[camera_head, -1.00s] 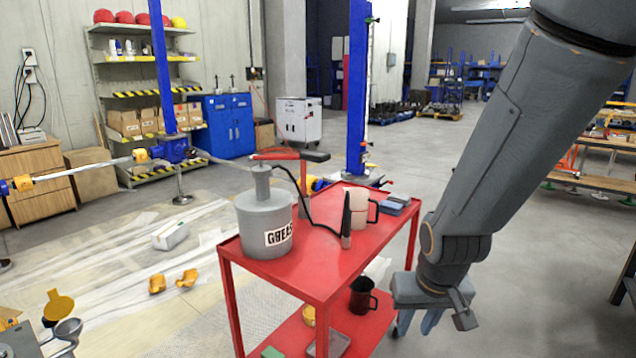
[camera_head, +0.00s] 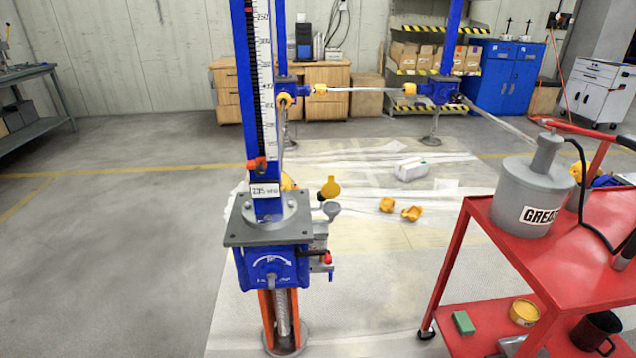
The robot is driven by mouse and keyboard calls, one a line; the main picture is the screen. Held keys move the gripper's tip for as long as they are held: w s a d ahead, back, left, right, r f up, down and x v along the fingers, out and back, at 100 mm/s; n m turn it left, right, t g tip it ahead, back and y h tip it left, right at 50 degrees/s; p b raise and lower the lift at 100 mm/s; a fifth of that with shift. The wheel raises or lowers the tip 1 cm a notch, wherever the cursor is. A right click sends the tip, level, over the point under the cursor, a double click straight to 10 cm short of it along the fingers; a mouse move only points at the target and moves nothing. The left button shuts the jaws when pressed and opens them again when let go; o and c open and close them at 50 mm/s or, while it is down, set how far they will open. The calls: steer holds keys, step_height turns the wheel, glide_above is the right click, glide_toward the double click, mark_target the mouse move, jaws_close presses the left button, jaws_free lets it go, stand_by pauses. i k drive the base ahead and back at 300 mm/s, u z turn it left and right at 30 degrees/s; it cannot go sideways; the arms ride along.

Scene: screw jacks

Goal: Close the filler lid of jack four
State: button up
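A blue screw jack (camera_head: 273,262) stands upright in the middle, with a grey top plate and a tall blue column with a scale. I cannot read a jack number on it. At its right side sits a small grey filler cup (camera_head: 331,209). A round yellow lid (camera_head: 330,187) stands raised above the cup, so the filler looks open. Two more blue jacks with yellow-ended shafts stand behind, one at the back left (camera_head: 287,90) and one at the back right (camera_head: 438,91). My gripper is out of view.
A red cart (camera_head: 560,260) with a grey grease pump (camera_head: 533,195) stands close on the right. Yellow coupling halves (camera_head: 411,213) and a white box (camera_head: 410,169) lie on the floor sheeting behind the jack. The floor to the left is clear.

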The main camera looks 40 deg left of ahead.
mark_target(330, 189)
steer(key=u, duration=1.75)
steer(key=i, duration=1)
steer(key=z, duration=0.05)
